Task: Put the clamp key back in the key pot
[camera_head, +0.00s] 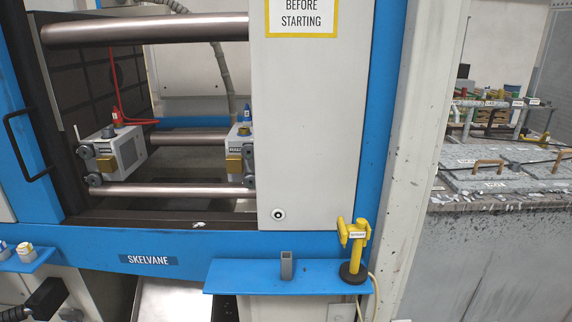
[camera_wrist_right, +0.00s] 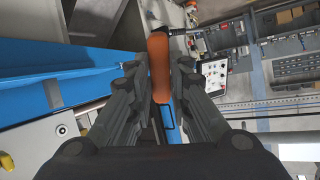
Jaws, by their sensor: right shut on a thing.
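The clamp key (camera_wrist_right: 159,72) shows in the right wrist view as a thick orange handle with a dark bar at its top end. My right gripper (camera_wrist_right: 158,82) is shut on this handle, with one dark finger on each side. Neither the key nor the right gripper shows in the head view. A small grey square upright tube (camera_head: 286,266) stands on the blue shelf (camera_head: 240,278) in the head view; it may be the key pot, but I cannot tell for sure. My left gripper is not recognisable in either view.
A yellow handled device (camera_head: 355,245) on a dark round base stands at the shelf's right end, with a cable hanging down. A white door panel (camera_head: 312,130) rises behind the shelf. A dark part (camera_head: 42,298) juts in at lower left. Shelf space left of the tube is clear.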

